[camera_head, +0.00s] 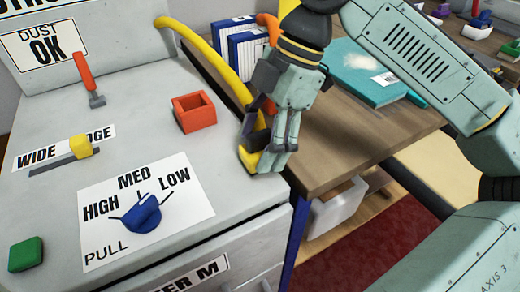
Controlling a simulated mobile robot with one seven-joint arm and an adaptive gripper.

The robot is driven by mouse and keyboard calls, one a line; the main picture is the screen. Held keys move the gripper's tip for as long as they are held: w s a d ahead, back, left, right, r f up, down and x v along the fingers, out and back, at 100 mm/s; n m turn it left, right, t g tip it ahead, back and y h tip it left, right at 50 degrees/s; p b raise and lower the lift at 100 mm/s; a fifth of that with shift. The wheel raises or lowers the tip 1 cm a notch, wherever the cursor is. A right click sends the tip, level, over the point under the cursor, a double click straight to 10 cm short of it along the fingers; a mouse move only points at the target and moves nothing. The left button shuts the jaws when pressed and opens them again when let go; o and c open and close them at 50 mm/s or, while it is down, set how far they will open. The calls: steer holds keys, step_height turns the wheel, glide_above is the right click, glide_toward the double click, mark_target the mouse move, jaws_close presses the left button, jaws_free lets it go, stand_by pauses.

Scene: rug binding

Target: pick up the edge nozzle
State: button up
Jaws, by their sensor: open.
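My gripper (266,155) points down at the right edge of the grey machine top. Its jaws are open. A yellow hose (205,52) runs from the machine's back panel down to the gripper, where the fingers hide part of it. A yellow piece (247,158) shows at the left fingertip; I cannot tell whether it is the hose's end or the edge nozzle, or whether a finger touches it. An open orange-red rectangular piece (194,112) sits on the machine top left of the gripper. No part is clearly marked as the edge nozzle.
The machine top (135,95) carries a red lever (88,78), a yellow slider (80,146), a blue knob (143,213) and a green button (26,254). Right of it, a wooden table (335,145) holds blue-and-white boxes (245,50) and a teal package (370,80).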

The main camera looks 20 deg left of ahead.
steer(key=shift+c, duration=0.4)
steer(key=c, duration=1.3)
